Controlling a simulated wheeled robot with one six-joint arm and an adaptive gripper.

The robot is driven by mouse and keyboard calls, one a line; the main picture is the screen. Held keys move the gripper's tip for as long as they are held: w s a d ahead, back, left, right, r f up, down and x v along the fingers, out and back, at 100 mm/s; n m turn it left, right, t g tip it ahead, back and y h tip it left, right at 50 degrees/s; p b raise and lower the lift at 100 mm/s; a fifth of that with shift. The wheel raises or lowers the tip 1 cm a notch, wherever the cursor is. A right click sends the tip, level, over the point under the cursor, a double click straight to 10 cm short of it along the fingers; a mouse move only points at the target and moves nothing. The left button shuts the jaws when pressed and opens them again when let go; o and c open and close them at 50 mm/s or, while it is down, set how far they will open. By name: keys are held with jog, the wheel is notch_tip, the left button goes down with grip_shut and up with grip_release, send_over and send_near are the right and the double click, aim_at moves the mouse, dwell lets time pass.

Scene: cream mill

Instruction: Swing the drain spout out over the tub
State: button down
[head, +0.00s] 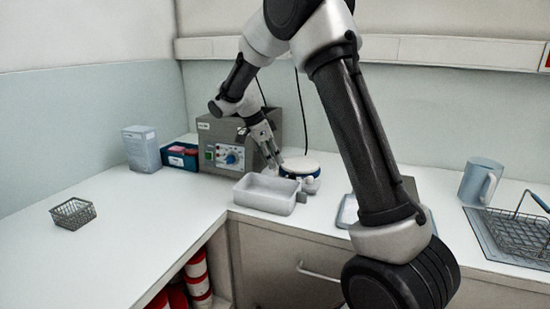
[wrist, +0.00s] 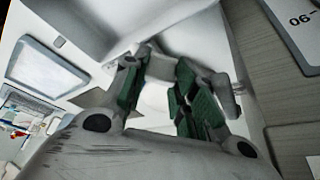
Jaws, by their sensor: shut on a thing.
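My gripper (head: 276,165) reaches down in front of the grey machine, at the left edge of a round unit (head: 299,166) with a cream top and blue band. In the wrist view my gripper (wrist: 160,85) has green-padded fingers closed about a pale part (wrist: 156,96), which looks like the drain spout; the grip itself is partly hidden. The white tub (head: 265,205) stands on the counter just in front of the round unit. A small pale fitting (head: 311,185) shows at the unit's front right, close to the tub's right end.
The grey machine (head: 218,135) with a blue knob stands behind my gripper. A blue box (head: 180,163) and a pale carton (head: 142,150) stand left of it. A wire basket (head: 73,213) sits far left. The left counter is mostly clear.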

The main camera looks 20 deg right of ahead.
jog(key=shift+a+m, duration=0.2)
jog(key=shift+m, duration=0.1)
dwell(0.4)
jog(key=c, duration=1.1)
grip_release()
jog(key=shift+w, duration=0.1)
jog(key=shift+r, duration=0.1)
jog(key=v, duration=0.8)
